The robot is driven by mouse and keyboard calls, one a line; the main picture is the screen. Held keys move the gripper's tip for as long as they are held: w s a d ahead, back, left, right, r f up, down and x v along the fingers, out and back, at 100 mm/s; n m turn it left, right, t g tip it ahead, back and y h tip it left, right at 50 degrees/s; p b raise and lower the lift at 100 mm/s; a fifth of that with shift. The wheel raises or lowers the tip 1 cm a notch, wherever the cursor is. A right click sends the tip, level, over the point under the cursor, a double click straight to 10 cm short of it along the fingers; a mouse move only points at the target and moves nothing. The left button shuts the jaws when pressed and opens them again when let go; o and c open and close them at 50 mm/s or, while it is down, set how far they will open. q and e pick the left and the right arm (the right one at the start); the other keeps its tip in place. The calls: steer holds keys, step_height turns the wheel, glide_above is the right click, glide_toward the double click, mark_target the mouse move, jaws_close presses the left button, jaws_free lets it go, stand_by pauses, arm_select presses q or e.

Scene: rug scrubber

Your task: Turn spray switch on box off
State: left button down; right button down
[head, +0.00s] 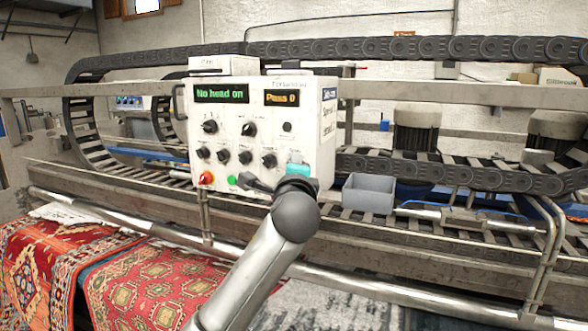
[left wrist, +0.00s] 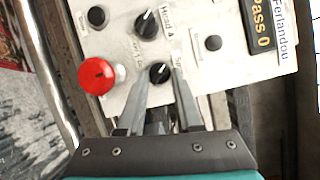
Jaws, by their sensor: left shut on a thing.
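A white control box (head: 258,140) with two displays, several black knobs and buttons stands on the machine in the head view. My left gripper (head: 297,171) is at its lower right corner, and its teal housing hides that part of the panel. In the left wrist view my left gripper (left wrist: 161,80) has its two fingers on either side of a small black knob (left wrist: 159,72). It is shut on this knob. A partly covered label beginning "Sp" is beside it. A label reading "Head 4" is by the neighbouring knob (left wrist: 147,24). My right gripper is out of view.
A large red button (left wrist: 96,75) sticks out close to the left finger in the left wrist view. A grey bin (head: 368,193) stands right of the box. A metal rail (head: 150,229) runs along the front, and patterned rugs (head: 140,285) lie at lower left.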

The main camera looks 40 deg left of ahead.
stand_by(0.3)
arm_select(q)
steer(key=c, duration=0.6)
jaws_free()
